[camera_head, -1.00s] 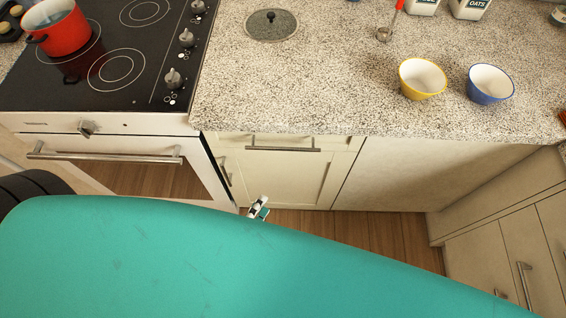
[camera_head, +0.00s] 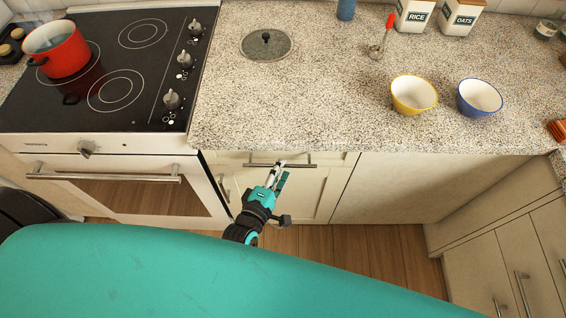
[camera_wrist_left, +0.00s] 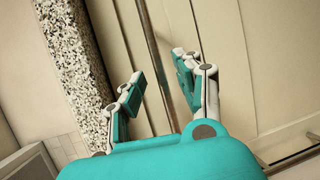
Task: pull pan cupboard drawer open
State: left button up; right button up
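The cream drawer front (camera_head: 338,160) is shut under the worktop, right of the oven. Its horizontal metal bar handle (camera_head: 302,165) also shows in the left wrist view (camera_wrist_left: 147,28). My left gripper (camera_head: 279,166) is at the middle of this handle. In the left wrist view its two teal-padded fingers (camera_wrist_left: 158,68) are spread apart, one on each side of the bar. The bar runs into the gap between them, and I see no firm contact. My teal body hides part of the left arm. My right gripper is in neither view.
The oven (camera_head: 120,190) with its bar handle stands left, below a hob with a red pot (camera_head: 57,50). The speckled worktop (camera_head: 300,110) overhangs the drawer and holds a yellow bowl (camera_head: 413,95) and a blue bowl (camera_head: 479,97). Wooden floor (camera_head: 370,245) is clear in front.

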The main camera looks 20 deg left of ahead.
pick_arm(q)
jog(key=shift+x, duration=1.3)
grip_shut()
